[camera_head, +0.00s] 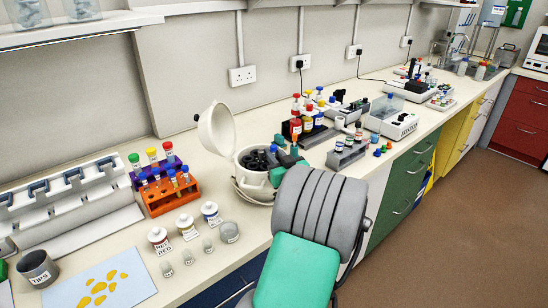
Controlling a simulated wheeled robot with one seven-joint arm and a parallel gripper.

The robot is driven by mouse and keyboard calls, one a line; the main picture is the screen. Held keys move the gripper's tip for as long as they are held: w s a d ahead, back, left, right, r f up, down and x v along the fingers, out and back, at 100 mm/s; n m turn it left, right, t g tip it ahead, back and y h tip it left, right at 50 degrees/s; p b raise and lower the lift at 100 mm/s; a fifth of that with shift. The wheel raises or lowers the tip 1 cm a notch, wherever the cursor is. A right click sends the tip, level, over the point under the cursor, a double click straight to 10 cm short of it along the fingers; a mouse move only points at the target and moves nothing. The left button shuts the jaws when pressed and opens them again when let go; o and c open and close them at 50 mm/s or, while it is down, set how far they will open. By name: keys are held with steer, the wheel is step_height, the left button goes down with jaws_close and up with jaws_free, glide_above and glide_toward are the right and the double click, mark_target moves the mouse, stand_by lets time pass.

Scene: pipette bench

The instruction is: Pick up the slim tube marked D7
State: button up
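Slim tubes with small labels stand in an orange rack (172,202) at the left middle of the bench, several with blue caps (156,172). Behind it a purple rack (143,176) holds tubes with green, yellow and red caps (168,149). More capped tubes stand in a dark rack (297,122) farther back. The labels are too small to read, so I cannot tell which tube is D7. My grey and teal arm reaches from the front toward the open white centrifuge (252,178). My gripper (287,156) is mostly hidden behind the arm near the centrifuge's right side; its fingers are unclear.
White bottles (187,226) and small clear vessels (229,232) stand in front of the orange rack. A grey beaker (38,268) and a blue sheet with yellow shapes (135,275) lie left. A small grey rack (348,155) and bench devices (391,122) stand right.

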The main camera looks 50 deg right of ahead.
steer(key=shift+c, duration=0.2)
jaws_close()
